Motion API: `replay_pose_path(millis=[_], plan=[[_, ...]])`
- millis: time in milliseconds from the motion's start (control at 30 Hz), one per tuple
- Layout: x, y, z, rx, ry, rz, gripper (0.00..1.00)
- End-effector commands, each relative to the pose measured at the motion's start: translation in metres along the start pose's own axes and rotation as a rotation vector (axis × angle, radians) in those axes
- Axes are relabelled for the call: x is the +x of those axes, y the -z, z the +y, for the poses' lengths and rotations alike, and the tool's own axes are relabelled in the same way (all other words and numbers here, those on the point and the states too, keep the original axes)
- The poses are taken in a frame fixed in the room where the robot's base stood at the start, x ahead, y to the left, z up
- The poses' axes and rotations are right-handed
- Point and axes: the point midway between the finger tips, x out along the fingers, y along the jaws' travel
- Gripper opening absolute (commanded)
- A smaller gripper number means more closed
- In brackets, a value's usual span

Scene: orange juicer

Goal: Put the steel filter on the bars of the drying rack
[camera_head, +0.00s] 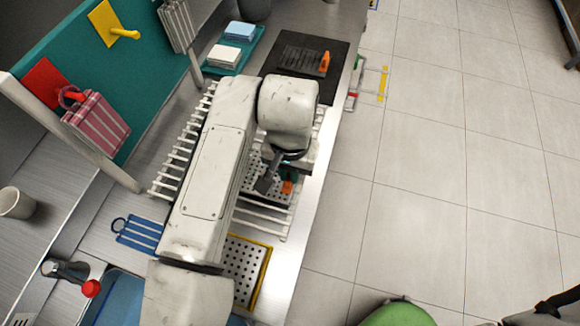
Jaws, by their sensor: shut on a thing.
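The drying rack (175,165) is a row of white bars on the counter, with more bars showing right of my arm. My gripper (278,182) is shut on the steel filter. Whether the filter touches the bars cannot be told from this view.
A yellow-rimmed perforated tray (246,268) lies just below the rack. A dark mat (300,62) and a teal tray (235,48) lie above. A teal panel (130,60) with hanging cloths stands left.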

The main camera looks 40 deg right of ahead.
Motion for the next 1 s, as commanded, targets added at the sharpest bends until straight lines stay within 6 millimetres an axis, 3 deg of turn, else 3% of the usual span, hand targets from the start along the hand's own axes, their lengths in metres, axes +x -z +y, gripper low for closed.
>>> replay_pose_path(millis=[267,300,533,767,1000], plan=[[0.005,0.0,0.0,0.0,0.0,0.0,0.0],[0.003,0.0,0.0,0.0,0.0,0.0,0.16],[0.003,0.0,0.0,0.0,0.0,0.0,0.38],[0.002,0.0,0.0,0.0,0.0,0.0,0.38],[-0.02,0.001,-0.001,0.0,0.002,0.001,0.38]])
